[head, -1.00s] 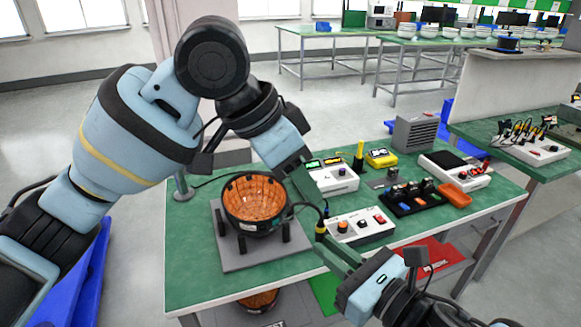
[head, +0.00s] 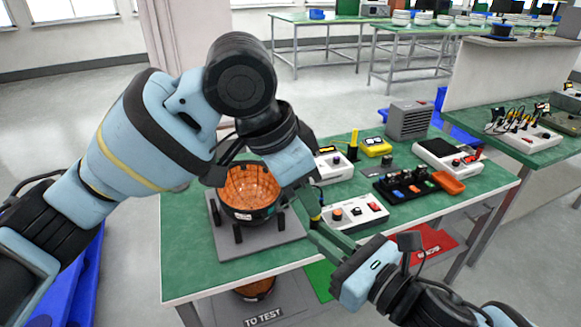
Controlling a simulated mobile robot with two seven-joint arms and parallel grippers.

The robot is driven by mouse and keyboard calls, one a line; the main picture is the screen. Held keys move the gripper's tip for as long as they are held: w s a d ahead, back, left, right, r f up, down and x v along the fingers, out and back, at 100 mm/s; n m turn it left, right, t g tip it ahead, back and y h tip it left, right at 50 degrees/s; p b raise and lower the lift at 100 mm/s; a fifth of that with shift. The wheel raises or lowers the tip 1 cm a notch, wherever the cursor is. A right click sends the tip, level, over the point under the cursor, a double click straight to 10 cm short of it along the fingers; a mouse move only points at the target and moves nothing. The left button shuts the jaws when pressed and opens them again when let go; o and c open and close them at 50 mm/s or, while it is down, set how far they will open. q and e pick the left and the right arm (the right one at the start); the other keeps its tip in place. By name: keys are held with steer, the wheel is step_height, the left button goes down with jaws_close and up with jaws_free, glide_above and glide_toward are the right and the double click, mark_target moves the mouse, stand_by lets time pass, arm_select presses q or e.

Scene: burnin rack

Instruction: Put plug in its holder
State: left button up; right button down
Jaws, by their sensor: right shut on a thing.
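The plug (head: 316,217), a small yellow and black piece, is at the tips of my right gripper (head: 316,227), which is shut on it above the table's front half. My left gripper (head: 309,200) reaches down from above, close beside or touching the plug; its fingertips overlap the plug in the picture, so I cannot tell if it is open or shut. A black round unit with an orange inside (head: 248,188) stands on a grey plate to the left. I cannot make out the plug's holder for certain; a yellow upright post (head: 353,143) stands farther back.
On the green table (head: 215,273) are a white control box (head: 361,212), a black tray of coloured parts (head: 404,187), an orange bin (head: 448,183), a yellow meter (head: 376,147) and a grey vented box (head: 409,120). The table's front strip is mostly clear.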

arm_select(q)
steer(key=shift+x, duration=2.6)
jaws_close()
arm_select(e)
steer(key=c, duration=1.4)
jaws_free()
steer(key=shift+o, duration=0.2)
steer(key=s+d+f+m+t+h, duration=0.2)
steer(key=d+f+m+h, duration=0.2)
steer(key=d, duration=0.3)
steer(key=s+d+f+m+t+h, duration=0.2)
steer(key=d+f+m+h, duration=0.2)
steer(key=d+f+h, duration=0.2)
steer(key=shift+d+h, duration=0.8)
steer(key=shift+d, duration=0.05)
